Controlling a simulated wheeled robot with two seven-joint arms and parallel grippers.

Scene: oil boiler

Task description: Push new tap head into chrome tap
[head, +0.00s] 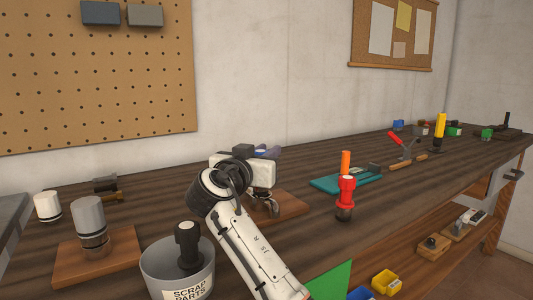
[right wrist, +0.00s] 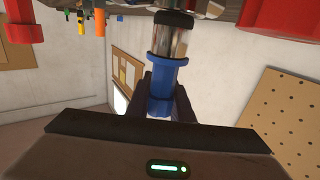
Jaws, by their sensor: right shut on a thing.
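My right gripper (head: 268,151) reaches in from the bottom of the head view, over a wooden board on the bench. It is shut on a blue tap head (right wrist: 166,72), which shows between its dark fingers (right wrist: 160,100) in the right wrist view. The tap head has a shiny metal barrel and a black end pointing away from the gripper. The chrome tap (head: 271,207) stands on the wooden board (head: 292,206), partly hidden behind my gripper and wrist. Whether the tap head touches the tap cannot be told. My left gripper is out of view.
A grey pot labelled scrap parts (head: 160,268) holds a black-topped part (head: 188,247) left of my arm. A red-topped part (head: 345,196) stands to the right. A grey cylinder (head: 89,215) stands on another board at left. A teal mat (head: 330,184) lies behind.

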